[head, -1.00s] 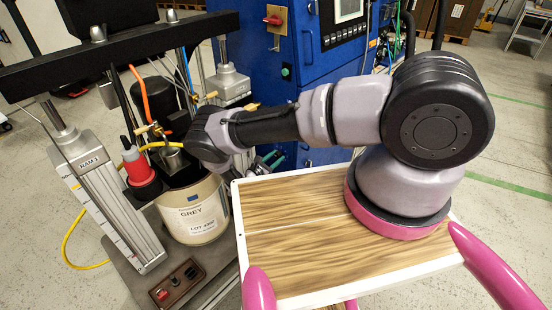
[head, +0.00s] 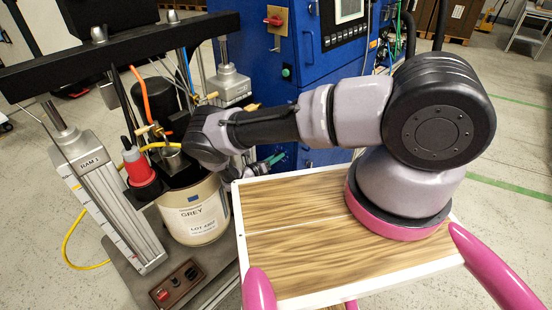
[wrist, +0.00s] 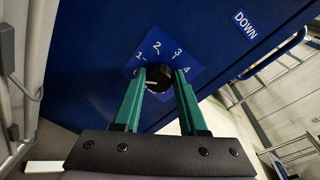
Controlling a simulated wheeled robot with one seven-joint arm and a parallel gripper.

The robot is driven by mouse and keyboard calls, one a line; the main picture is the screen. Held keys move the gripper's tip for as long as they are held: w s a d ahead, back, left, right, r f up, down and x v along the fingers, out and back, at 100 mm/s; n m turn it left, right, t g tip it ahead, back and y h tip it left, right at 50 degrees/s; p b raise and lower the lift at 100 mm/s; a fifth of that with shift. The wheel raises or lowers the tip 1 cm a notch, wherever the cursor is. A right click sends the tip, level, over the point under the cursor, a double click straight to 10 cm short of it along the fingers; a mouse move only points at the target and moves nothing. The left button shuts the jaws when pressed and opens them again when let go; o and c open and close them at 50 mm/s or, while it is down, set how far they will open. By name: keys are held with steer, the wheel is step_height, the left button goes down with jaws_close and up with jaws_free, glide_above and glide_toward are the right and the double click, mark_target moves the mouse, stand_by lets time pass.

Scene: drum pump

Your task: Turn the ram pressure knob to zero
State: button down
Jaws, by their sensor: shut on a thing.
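The ram pressure knob (wrist: 158,76) is a black round knob on a blue dial plate, seen in the wrist view. The dial (wrist: 165,55) shows the numerals 1, 2, 3 and 4 in white; the left finger partly covers its lower left part. A pale line on the knob points roughly left, below the 1. My gripper (wrist: 158,82) has its two green fingers shut on the knob, one on each side. In the head view my gripper (head: 274,160) is at the blue cabinet's side, and the knob is hidden there.
The blue cabinet (head: 283,75) carries a red switch and a screen. The drum (head: 195,212), labelled GREY, stands left of my wrist beside the ram posts. A small control box (head: 178,284) is at the lower left. A blue handle (wrist: 282,50) is near the DOWN label.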

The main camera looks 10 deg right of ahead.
steer(key=shift+a+n, duration=0.1)
steer(key=shift+n, duration=0.4)
steer(key=shift+c, duration=2.3)
jaws_free()
steer(key=shift+r, duration=0.1)
